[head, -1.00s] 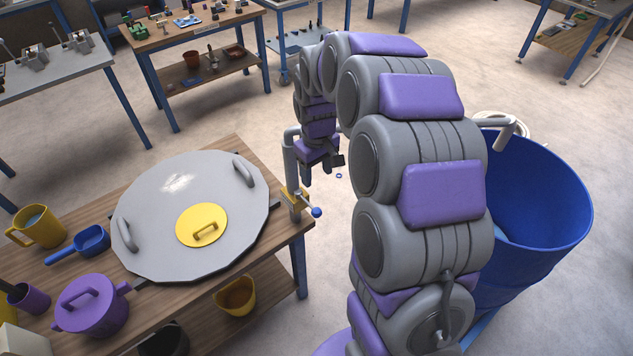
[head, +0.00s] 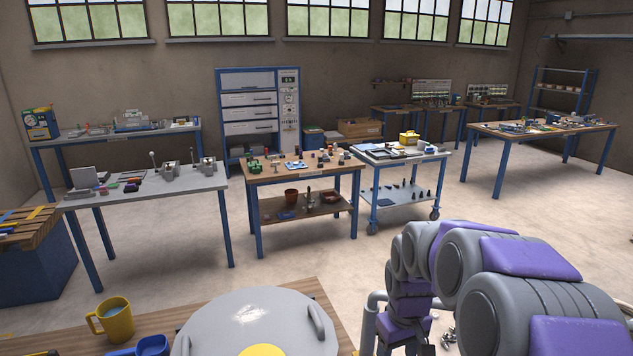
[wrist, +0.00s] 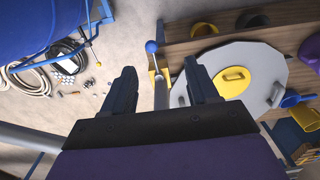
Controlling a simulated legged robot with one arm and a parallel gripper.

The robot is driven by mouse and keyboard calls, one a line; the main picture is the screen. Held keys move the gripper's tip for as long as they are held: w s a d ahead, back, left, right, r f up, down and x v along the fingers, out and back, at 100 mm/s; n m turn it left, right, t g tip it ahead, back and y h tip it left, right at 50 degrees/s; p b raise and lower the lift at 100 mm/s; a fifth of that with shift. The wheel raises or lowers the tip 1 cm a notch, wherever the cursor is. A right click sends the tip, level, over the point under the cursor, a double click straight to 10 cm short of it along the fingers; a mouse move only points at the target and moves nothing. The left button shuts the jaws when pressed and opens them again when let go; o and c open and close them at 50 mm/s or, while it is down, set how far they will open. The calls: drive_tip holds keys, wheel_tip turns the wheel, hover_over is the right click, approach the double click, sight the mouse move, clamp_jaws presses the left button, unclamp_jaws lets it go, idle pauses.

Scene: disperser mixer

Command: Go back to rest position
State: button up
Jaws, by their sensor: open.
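My gripper (wrist: 160,85) is open and empty in the wrist view, its two dark fingers apart. A grey pipe with a blue ball-ended handle (wrist: 151,47) shows between and beyond the fingers; I cannot tell how close it is. In the head view my arm rises at the lower right and its end hangs down beside the grey pipe (head: 371,318), with the fingers cut off by the lower edge. The round grey lid (head: 240,315) with its yellow hatch (head: 262,350) lies at the bottom of the head view.
A yellow mug (head: 115,318) and a blue scoop (head: 152,346) stand left of the lid. The blue drum (wrist: 50,25) and coiled hoses (wrist: 35,82) show in the wrist view. Workbenches (head: 303,177) stand farther back, with clear floor before them.

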drive_tip(key=s+a+r+m, duration=0.1)
drive_tip(key=s+a, duration=0.1)
drive_tip(key=s, duration=1.2)
drive_tip(key=s+a+r+m+g, duration=0.1)
drive_tip(key=s+a+m, duration=0.1)
drive_tip(key=s, duration=1.3)
drive_tip(key=shift+s+r+g+b, duration=0.15)
drive_tip(key=shift+s+g+b, duration=0.15)
drive_tip(key=shift+b, duration=0.15)
drive_tip(key=shift+c, duration=0.3)
